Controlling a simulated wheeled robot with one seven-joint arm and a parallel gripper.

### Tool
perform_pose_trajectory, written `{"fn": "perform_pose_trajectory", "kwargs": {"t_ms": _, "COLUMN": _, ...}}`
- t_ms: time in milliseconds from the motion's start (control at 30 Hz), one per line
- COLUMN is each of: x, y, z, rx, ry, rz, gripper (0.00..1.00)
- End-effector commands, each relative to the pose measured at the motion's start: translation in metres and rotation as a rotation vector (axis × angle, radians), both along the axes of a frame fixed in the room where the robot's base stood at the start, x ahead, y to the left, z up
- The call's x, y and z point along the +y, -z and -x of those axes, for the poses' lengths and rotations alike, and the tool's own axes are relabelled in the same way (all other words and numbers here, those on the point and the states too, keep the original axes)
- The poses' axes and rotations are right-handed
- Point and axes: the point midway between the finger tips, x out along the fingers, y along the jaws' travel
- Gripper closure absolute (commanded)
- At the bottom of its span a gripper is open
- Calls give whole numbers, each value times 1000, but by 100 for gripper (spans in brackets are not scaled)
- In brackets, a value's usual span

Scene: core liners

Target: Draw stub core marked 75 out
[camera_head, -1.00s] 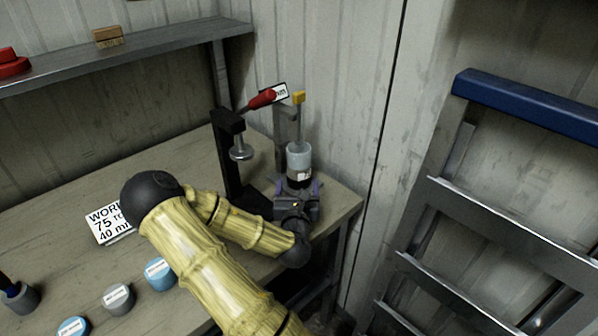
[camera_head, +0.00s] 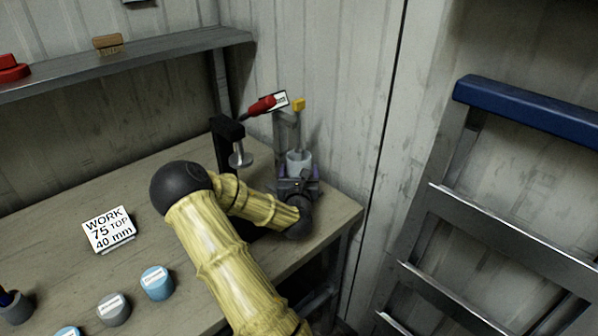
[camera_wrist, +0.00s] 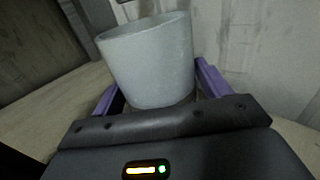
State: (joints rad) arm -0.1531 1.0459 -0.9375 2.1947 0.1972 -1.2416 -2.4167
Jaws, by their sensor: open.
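A pale grey cylinder (camera_head: 299,160) stands upright near the back right corner of the bench. Its mark is hidden, so I cannot tell whether it is the one marked 75. My gripper (camera_head: 298,180) is at its near side, open, with purple fingers on either side. In the wrist view the same cylinder (camera_wrist: 150,60) rises between the spread fingers of my gripper (camera_wrist: 160,85); contact cannot be made out. A white card (camera_head: 109,230) reads "WORK 75 TOP 40 mm".
A dark press stand (camera_head: 228,150) with a red handle (camera_head: 262,106) stands just left of the cylinder. A yellow-topped post (camera_head: 298,105) is behind it. Blue (camera_head: 157,283) and grey (camera_head: 113,310) stubs sit front left, labels unreadable. A ladder (camera_head: 500,230) leans at right.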

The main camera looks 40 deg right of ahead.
Motion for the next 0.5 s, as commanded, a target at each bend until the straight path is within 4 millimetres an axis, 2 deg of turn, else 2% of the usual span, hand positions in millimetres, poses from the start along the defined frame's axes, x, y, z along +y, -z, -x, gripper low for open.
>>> {"fn": "perform_pose_trajectory", "kwargs": {"t_ms": 233, "x": 0, "y": 0, "z": 0, "rx": 0, "ry": 0, "rz": 0, "gripper": 24}}
{"fn": "perform_pose_trajectory", "kwargs": {"t_ms": 400, "x": 0, "y": 0, "z": 0, "rx": 0, "ry": 0, "rz": 0, "gripper": 55}}
{"fn": "perform_pose_trajectory", "kwargs": {"t_ms": 500, "x": 0, "y": -1, "z": 0, "rx": -2, "ry": -1, "rz": 1, "gripper": 55}}
